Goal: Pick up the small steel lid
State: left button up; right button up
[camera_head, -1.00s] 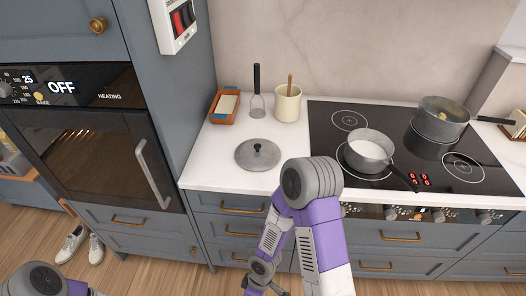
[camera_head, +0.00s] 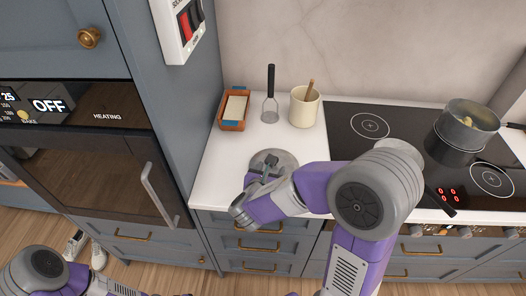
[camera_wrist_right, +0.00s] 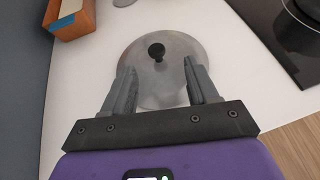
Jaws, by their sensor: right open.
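The small steel lid (camera_head: 288,158) lies flat on the white counter, left of the hob. It is a grey round disc with a black knob. In the right wrist view the lid (camera_wrist_right: 190,48) and its knob show ahead of my gripper. My right gripper (camera_head: 267,168) is over the near part of the lid in the head view. In the wrist view my right gripper (camera_wrist_right: 159,67) is open and empty, its fingers either side of the lid's near half, with the knob just beyond the fingertips. I cannot tell whether the fingers touch the lid. My left gripper is not shown.
Behind the lid stand a wooden butter dish (camera_head: 234,111), a masher (camera_head: 270,108) and a cream utensil pot (camera_head: 304,107). The black hob (camera_head: 345,145) is on the right with a steel pot (camera_head: 468,122). A tall oven cabinet (camera_head: 165,120) borders the left.

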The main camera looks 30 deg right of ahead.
aim_at(273, 169)
jog(key=shift+w+d, duration=0.1)
jog(key=shift+w, duration=0.3)
jog(key=shift+w+d+f, duration=0.15)
jog(key=shift+w+d, duration=0.05)
jog(key=shift+w, duration=0.05)
jog(key=shift+b+x, duration=0.45)
jog(key=shift+x, duration=0.35)
jog(key=x, duration=0.1)
jog(key=b+x, duration=0.1)
jog(key=x, duration=0.1)
jog(key=shift+w+d+f, duration=0.1)
jog(key=shift+w+f, duration=0.1)
jog(key=shift+f, duration=0.15)
jog(key=shift+w+d+f, duration=0.15)
jog(key=shift+w+d, duration=0.1)
grip_shut()
